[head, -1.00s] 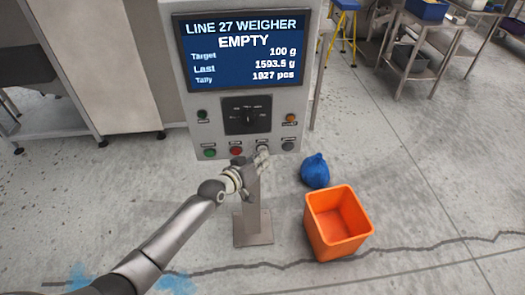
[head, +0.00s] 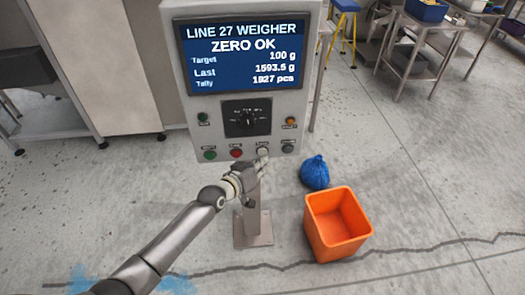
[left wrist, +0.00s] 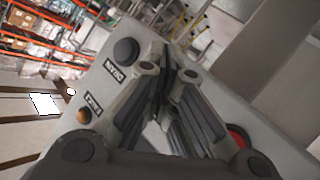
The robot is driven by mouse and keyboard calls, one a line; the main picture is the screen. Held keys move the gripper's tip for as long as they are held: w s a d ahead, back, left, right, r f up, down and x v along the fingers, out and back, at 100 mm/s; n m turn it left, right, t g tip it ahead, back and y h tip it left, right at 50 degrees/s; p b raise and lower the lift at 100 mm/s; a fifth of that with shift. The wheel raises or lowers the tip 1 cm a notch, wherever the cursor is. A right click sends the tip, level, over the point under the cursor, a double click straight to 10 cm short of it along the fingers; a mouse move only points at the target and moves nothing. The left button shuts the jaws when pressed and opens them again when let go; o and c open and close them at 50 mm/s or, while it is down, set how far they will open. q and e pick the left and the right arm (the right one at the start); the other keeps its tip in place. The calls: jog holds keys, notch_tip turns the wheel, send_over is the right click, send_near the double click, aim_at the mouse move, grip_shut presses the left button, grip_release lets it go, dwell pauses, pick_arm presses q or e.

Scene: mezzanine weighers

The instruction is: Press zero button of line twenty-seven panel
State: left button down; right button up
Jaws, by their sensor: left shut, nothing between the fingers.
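The line 27 weigher panel (head: 180,100) stands on a post, with a screen (head: 243,55) reading "ZERO OK". Its bottom row holds a green button (head: 210,155), a red button (head: 237,153), a pale button (head: 263,151) with a small label, and a dark button (head: 288,146). My left gripper (head: 262,164) is shut and empty, just below the pale button in the head view; I cannot tell whether it touches. In the left wrist view, the shut fingers (left wrist: 166,66) hide the pale button, between the dark button (left wrist: 126,50) and the red button (left wrist: 238,137). My right gripper is out of view.
A black rotary selector (head: 247,117) and an orange button (head: 291,121) sit above the row. An orange bin (head: 314,226) and a blue bag (head: 315,172) are on the floor to the right. Steel tables stand at the back right. Floor at front right is clear.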

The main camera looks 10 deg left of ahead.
pick_arm(q)
jog(key=shift+s, duration=0.15)
jog(key=s+p, duration=0.1)
jog(key=s+d+p, duration=0.1)
jog(key=s, duration=0.1)
jog(key=s+p, duration=0.1)
jog(key=shift+s+d, duration=0.25)
jog(key=shift+s, duration=0.15)
dwell(0.8)
